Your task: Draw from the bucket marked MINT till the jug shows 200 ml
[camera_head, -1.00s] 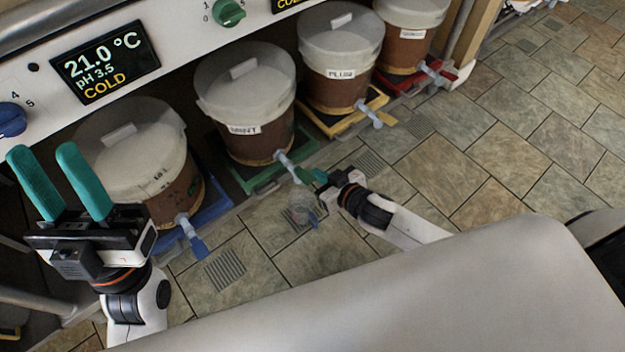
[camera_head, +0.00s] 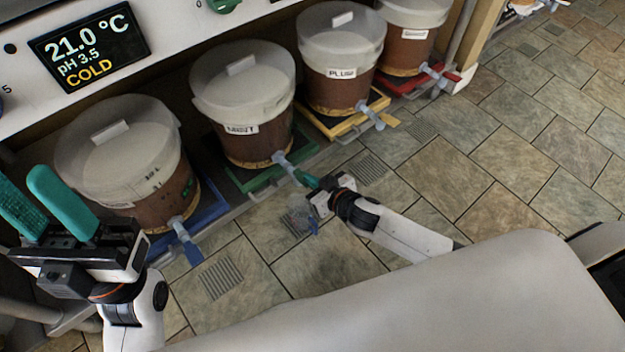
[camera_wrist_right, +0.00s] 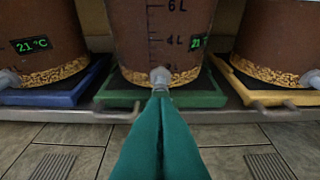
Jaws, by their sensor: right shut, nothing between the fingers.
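The bucket marked MINT (camera_head: 243,105) stands on a green tray (camera_head: 258,180), second from the left among the buckets nearest me. Its pale tap (camera_head: 284,163) points out toward the floor. In the right wrist view the tap (camera_wrist_right: 160,76) is straight ahead, partly behind my fingertips. My right gripper (camera_head: 312,183) is shut and empty, tips at or very near the tap's end; contact cannot be told. My left gripper (camera_head: 26,200) is open and empty, away from the buckets.
A bucket on a blue tray (camera_head: 207,213) stands left of MINT. The PLUM bucket (camera_head: 338,90) on a yellow tray and another on a red tray stand right. A display (camera_head: 88,47) reads 21.0 °C, pH 3.5, COLD. Tiled floor is open at right.

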